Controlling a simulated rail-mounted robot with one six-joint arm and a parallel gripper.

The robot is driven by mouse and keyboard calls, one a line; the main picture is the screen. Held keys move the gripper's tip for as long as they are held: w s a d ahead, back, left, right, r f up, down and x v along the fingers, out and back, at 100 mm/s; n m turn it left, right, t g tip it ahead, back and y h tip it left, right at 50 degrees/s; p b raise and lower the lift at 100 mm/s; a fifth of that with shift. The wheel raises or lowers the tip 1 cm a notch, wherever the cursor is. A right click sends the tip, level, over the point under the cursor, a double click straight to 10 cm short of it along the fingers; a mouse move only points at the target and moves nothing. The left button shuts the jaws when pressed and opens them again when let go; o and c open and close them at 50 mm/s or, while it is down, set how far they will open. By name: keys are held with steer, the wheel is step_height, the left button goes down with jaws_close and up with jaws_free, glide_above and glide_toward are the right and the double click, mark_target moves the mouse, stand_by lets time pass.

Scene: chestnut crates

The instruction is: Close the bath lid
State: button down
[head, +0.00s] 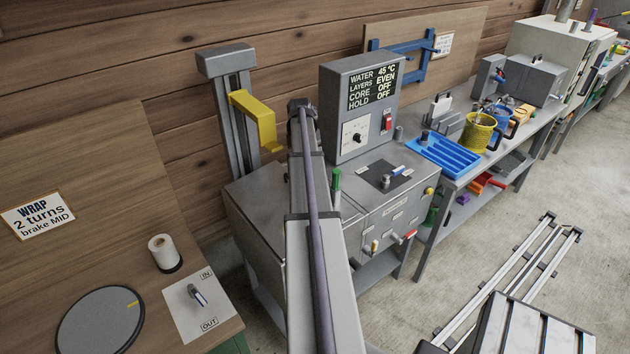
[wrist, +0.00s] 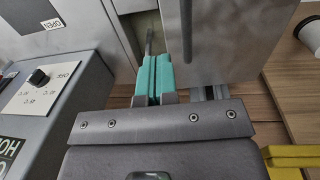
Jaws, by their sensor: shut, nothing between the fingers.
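The bath is the grey cabinet (head: 384,218) under the control box (head: 345,117) in the head view, partly hidden by my arm. In the wrist view a flat grey metal panel (wrist: 230,40), which looks like the lid, stands just right of my gripper (wrist: 157,62). I cannot tell its exact angle. My gripper's teal fingers are shut and empty. A thin dark rod (wrist: 149,40) shows just beyond the fingertips; I cannot tell if they touch it. An OPEN label (wrist: 53,23) lies on the bath top at the left. My gripper is hidden in the head view.
The control box (wrist: 40,85) is close on the left in the wrist view. A yellow bracket (head: 257,120) on a grey post stands behind the bath. A wooden bench with a white roll (head: 164,252) is at left. A blue tray (head: 444,155) is on the right bench.

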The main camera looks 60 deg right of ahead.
steer(key=f+b, duration=0.9)
steer(key=s+d+f+b, duration=0.1)
steer(key=f+b, duration=0.3)
steer(key=b, duration=0.1)
steer(key=shift+f, duration=0.3)
step_height(320, 180, down, 4)
steer(key=b, duration=0.3)
steer(key=shift+s+d+r, duration=0.15)
steer(key=shift+r, duration=0.1)
steer(key=shift+s+r, duration=0.1)
steer(key=shift+r, duration=0.15)
steer(key=shift+a+r, duration=0.15)
steer(key=shift+a, duration=0.05)
step_height(320, 180, up, 14)
steer(key=p, duration=1.4)
steer(key=shift+p, duration=0.3)
steer(key=shift+d, duration=0.15)
